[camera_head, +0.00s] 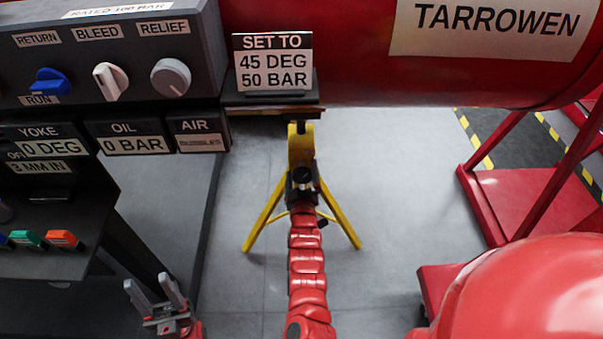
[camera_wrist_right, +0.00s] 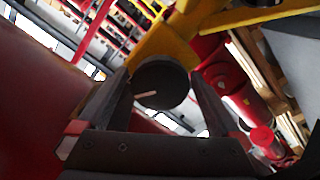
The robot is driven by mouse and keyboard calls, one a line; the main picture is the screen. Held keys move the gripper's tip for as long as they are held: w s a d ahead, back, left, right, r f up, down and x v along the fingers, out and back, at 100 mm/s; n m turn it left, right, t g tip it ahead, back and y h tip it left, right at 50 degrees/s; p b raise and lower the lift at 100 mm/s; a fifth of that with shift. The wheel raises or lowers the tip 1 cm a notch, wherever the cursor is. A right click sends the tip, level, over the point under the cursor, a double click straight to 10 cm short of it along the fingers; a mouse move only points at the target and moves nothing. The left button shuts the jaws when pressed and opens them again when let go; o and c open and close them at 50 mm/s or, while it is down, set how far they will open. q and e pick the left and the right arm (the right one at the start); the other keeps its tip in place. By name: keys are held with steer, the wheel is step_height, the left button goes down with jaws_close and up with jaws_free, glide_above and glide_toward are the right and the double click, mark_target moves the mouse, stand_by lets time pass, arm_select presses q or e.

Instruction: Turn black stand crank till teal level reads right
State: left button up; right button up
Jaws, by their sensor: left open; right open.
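A yellow stand (camera_head: 262,215) with spread legs stands on the floor under the red TARROWEN cylinder. The round black part on it, apparently the crank, shows in the right wrist view as a dark disc (camera_wrist_right: 160,76) with a pale mark. My right gripper (camera_head: 303,178) is at the stand; in its wrist view the open fingers (camera_wrist_right: 160,100) lie on either side of the disc. I cannot tell whether they touch it. My left gripper (camera_head: 158,295) is open and empty at the lower left. No teal level reading is clear to me; a teal piece (camera_head: 26,238) sits on the left panel.
A SET TO card (camera_head: 273,63) reads 45 DEG, 50 BAR. The YOKE display (camera_head: 45,144) reads 0 DEG and OIL (camera_head: 128,138) reads 0 BAR. A blue lever and two knobs sit above. The red cylinder (camera_head: 350,60) overhangs the stand.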

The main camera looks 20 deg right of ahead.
steer(key=c, duration=1.3)
steer(key=shift+m, duration=0.4)
steer(key=m+p, duration=0.1)
steer(key=m, duration=0.4)
steer(key=shift+d+r+m, duration=0.1)
steer(key=shift+m, duration=0.2)
steer(key=shift+s+m+p, duration=0.1)
steer(key=shift+m+p, duration=0.25)
steer(key=shift+m, duration=0.85)
steer(key=shift+d+m, duration=0.1)
steer(key=shift+m, duration=1.3)
steer(key=o, duration=1.3)
